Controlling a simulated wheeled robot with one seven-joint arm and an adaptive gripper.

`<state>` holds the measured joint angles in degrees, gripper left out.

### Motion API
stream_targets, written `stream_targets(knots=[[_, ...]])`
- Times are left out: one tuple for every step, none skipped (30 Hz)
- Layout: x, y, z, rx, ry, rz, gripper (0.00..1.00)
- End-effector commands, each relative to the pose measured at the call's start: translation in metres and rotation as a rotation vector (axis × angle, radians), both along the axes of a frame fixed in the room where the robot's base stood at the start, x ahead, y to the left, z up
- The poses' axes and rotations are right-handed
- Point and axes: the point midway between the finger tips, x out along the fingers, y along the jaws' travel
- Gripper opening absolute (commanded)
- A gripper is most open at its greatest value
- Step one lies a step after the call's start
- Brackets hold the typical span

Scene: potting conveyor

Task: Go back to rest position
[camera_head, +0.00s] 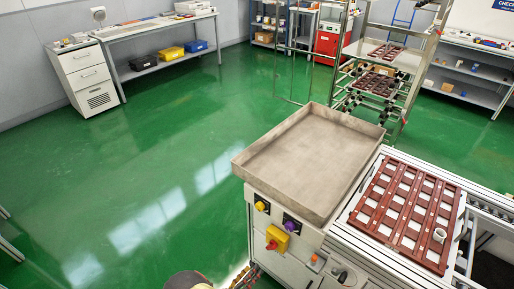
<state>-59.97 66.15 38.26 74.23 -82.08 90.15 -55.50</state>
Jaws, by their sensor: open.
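My gripper is not in view. Only a rounded part, likely of my own arm, shows at the bottom edge, left of the machine. A reddish-brown slotted tray (397,226) lies flat on the conveyor (349,221) at the right. One small whitish pot (439,236) sits on the tray near its right front corner. Nothing visible touches the pot or the tray.
An empty grey metal tray (305,160) tops the cabinet with knobs and a red-yellow switch (277,238). A metal rack (399,62) holding brown trays stands behind. A workbench (157,28) and drawer unit (83,75) line the back left. Green floor (150,160) is clear.

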Motion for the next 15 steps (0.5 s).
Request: stream_targets(knots=[[0.000, 0.000, 0.000, 0.001, -0.001, 0.000, 0.70], [0.000, 0.000, 0.000, 0.003, -0.002, 0.000, 0.70], [0.000, 0.000, 0.000, 0.011, -0.009, 0.000, 0.70], [0.000, 0.000, 0.000, 0.022, -0.014, 0.000, 0.70], [0.000, 0.000, -0.002, 0.039, -0.021, 0.000, 0.70], [-0.001, -0.001, -0.005, 0.069, -0.030, -0.005, 0.70], [-0.003, -0.003, -0.009, 0.097, -0.036, -0.018, 0.70], [-0.007, -0.008, -0.013, 0.129, -0.041, -0.038, 0.70], [-0.015, -0.019, -0.019, 0.160, -0.045, -0.072, 0.70], [-0.022, -0.028, -0.023, 0.177, -0.047, -0.096, 0.70], [-0.029, -0.036, -0.025, 0.194, -0.050, -0.123, 0.70], [-0.039, -0.047, -0.029, 0.217, -0.055, -0.162, 0.70], [-0.046, -0.055, -0.030, 0.237, -0.060, -0.192, 0.70], [-0.054, -0.062, -0.030, 0.262, -0.070, -0.227, 0.70], [-0.064, -0.068, -0.025, 0.304, -0.088, -0.278, 0.70]])
